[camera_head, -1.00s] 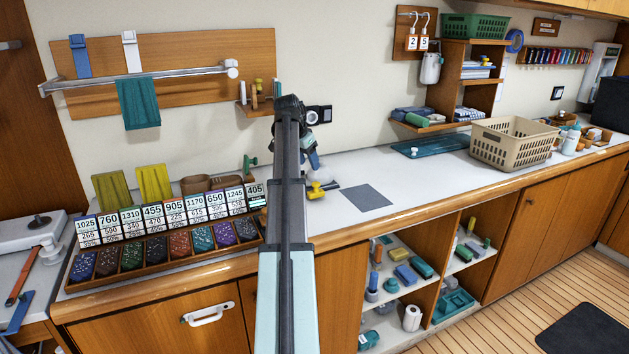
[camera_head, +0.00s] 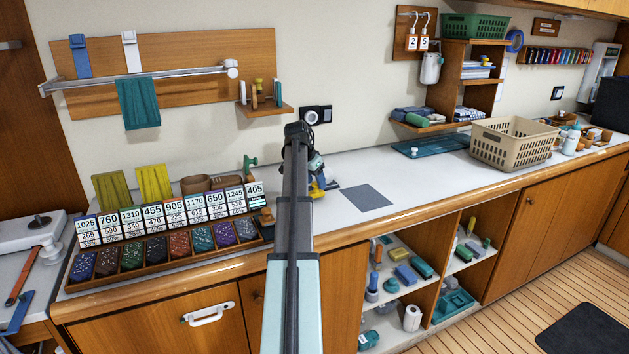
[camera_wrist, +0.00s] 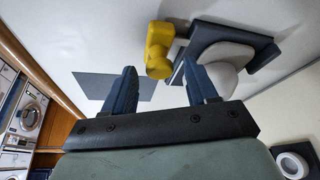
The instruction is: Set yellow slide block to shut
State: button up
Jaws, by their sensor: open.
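The yellow slide block (camera_wrist: 159,50) has a rounded knob and shows ahead of my fingers in the wrist view. It stands beside a dark blue plate (camera_wrist: 262,50) with a white rounded piece (camera_wrist: 228,68). My gripper (camera_wrist: 160,72) is open, with one dark finger to each side of the block's line; I cannot tell whether either finger touches it. In the head view, the yellow block (camera_head: 317,188) is low on the counter, partly hidden by my gripper (camera_head: 319,175).
A grey square mat (camera_head: 366,198) lies on the counter to the right. A tray of number cards and coloured pouches (camera_head: 165,250) stands at left. A round wall dial (camera_head: 311,117) is behind my arm. The counter between the mat and the beige basket (camera_head: 512,150) is mostly clear.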

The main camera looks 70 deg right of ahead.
grip_shut()
dwell(0.3)
jog(key=w+d, duration=0.4)
jog(key=shift+w+d, duration=0.3)
jog(key=shift+d, duration=0.05)
grip_release()
jog(key=shift+s+a, duration=0.1)
jog(key=v, duration=1.3)
jog(key=shift+a+r, duration=0.25)
jog(key=shift+r, duration=0.05)
